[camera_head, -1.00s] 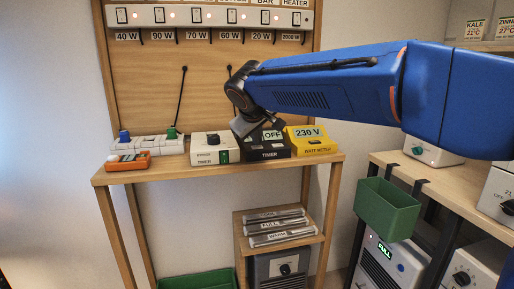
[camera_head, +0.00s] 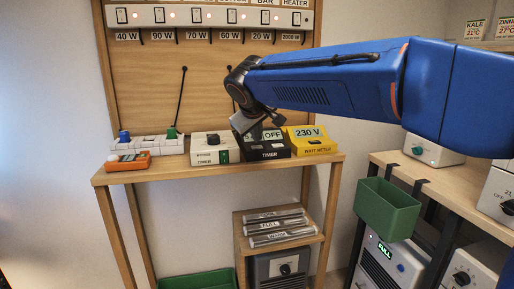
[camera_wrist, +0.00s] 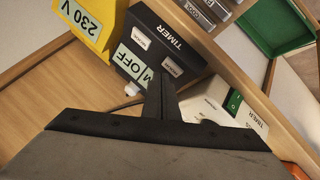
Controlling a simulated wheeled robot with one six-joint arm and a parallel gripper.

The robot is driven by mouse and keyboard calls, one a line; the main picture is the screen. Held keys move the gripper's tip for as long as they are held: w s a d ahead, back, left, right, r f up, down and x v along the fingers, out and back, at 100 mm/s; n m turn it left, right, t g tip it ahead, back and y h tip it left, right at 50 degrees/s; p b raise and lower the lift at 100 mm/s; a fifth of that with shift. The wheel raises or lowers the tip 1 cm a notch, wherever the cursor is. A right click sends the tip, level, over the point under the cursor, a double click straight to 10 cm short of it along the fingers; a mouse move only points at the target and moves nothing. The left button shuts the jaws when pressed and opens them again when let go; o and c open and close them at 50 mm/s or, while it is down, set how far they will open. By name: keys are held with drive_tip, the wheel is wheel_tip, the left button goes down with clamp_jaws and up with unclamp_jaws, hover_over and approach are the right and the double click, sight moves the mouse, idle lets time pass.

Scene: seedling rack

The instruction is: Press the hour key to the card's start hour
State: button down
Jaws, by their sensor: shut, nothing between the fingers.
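The black timer (camera_head: 264,149) stands on the wooden shelf, with a pale display (camera_head: 272,134) that reads OFF at its right part. In the wrist view the timer (camera_wrist: 178,38) appears turned over, its display (camera_wrist: 134,68) partly covered by my gripper. No start-hour card is readable.
A white timer (camera_head: 214,149) stands to the left and a yellow watt meter (camera_head: 309,141) reading 230 V to the right, both close to the black timer. A power strip (camera_head: 147,144) and an orange device (camera_head: 128,162) lie further left. A green bin (camera_head: 387,207) hangs at right.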

sight(257, 149)
drive_tip(key=shift+r, duration=0.1)
drive_tip(key=shift+r, duration=2.5)
drive_tip(key=s+d+f+m+g, duration=0.1)
drive_tip(key=s+d+f, duration=0.2)
drive_tip(key=s+d, duration=0.35)
drive_tip(key=s+d+f+m+g, duration=0.15)
drive_tip(key=s+d+f, duration=0.25)
drive_tip(key=d, duration=0.5)
drive_tip(key=s+d+f+m, duration=0.1)
drive_tip(key=s+d+f, duration=0.2)
drive_tip(key=s+d, duration=0.3)
drive_tip(key=s+d+f+m, duration=0.1)
drive_tip(key=s+d+f, duration=0.2)
drive_tip(key=s+f, duration=0.3)
drive_tip(key=s+d+f+m+g, duration=0.1)
drive_tip(key=s+d+f+m, duration=0.1)
drive_tip(key=s+d+f, duration=0.2)
drive_tip(key=s+d+f+m+g, duration=0.1)
drive_tip(key=s+d+f, duration=0.3)
drive_tip(key=s+f, duration=0.5)
drive_tip(key=s+m, duration=0.1)
drive_tip(key=s, duration=0.2)
drive_tip(key=shift+f, duration=0.3)
